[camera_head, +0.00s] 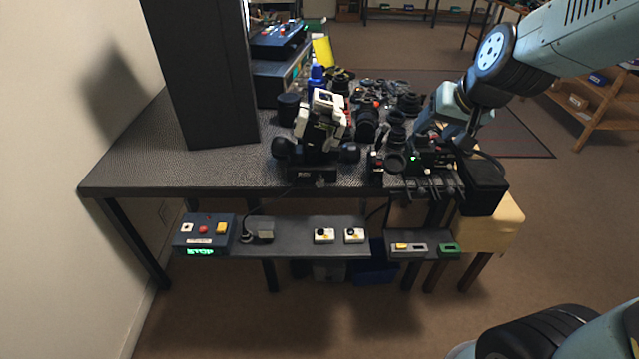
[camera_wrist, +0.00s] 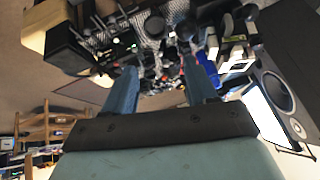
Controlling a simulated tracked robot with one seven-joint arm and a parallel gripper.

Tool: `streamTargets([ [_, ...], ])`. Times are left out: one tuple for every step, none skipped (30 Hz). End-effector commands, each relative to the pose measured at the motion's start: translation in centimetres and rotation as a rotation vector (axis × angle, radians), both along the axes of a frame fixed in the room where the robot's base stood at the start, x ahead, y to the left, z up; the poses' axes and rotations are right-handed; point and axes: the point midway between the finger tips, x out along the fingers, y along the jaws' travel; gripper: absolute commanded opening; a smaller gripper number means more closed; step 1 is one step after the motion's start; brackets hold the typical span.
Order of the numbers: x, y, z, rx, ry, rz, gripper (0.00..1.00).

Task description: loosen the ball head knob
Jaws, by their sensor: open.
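My gripper (camera_head: 445,130) hangs over the right part of the dark table, above a cluster of black camera parts. In the wrist view my gripper (camera_wrist: 163,82) shows two blue fingers spread apart with nothing held between them. A white and black device (camera_head: 323,118) stands tilted on a dark base with round black ends on both sides, left of my gripper. I cannot tell for sure which part is the ball head knob. The parts beneath my fingers are small and partly hidden by the gripper.
The table (camera_head: 150,160) has bare room at its left front. A tall dark panel (camera_head: 205,75) stands at the back left. A black box (camera_head: 483,187) sits at the right edge. A control box (camera_head: 203,236) with buttons is on the lower shelf. A blue bottle (camera_head: 316,76) stands farther back.

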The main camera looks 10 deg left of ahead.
Motion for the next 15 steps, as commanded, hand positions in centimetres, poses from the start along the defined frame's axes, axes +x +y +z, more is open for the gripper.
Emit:
streamTargets([
  [0.7,1.4,-1.4,-0.001,0.005,0.009,0.57],
  [1.1,2.1,-2.1,0.000,0.003,0.009,0.57],
  [1.6,3.0,-3.0,0.000,0.000,0.010,0.57],
  [2.0,3.7,-3.8,-0.001,-0.004,0.010,0.57],
  [2.3,4.4,-4.5,-0.004,-0.007,0.011,0.57],
  [2.8,5.2,-5.4,-0.007,-0.012,0.011,0.57],
  [3.0,5.9,-6.2,-0.011,-0.016,0.011,0.57],
  [3.3,6.5,-7.0,-0.015,-0.020,0.011,0.57],
  [3.6,7.3,-8.0,-0.023,-0.027,0.010,0.57],
  [3.8,8.0,-8.8,-0.029,-0.033,0.011,0.57],
  [4.0,8.6,-9.5,-0.036,-0.039,0.011,0.57],
  [4.2,9.3,-10.6,-0.046,-0.048,0.009,0.57],
  [4.3,9.9,-11.3,-0.056,-0.056,0.010,0.57],
  [4.4,10.4,-12.1,-0.066,-0.064,0.009,0.57],
  [4.5,11.1,-13.2,-0.079,-0.076,0.009,0.57],
])
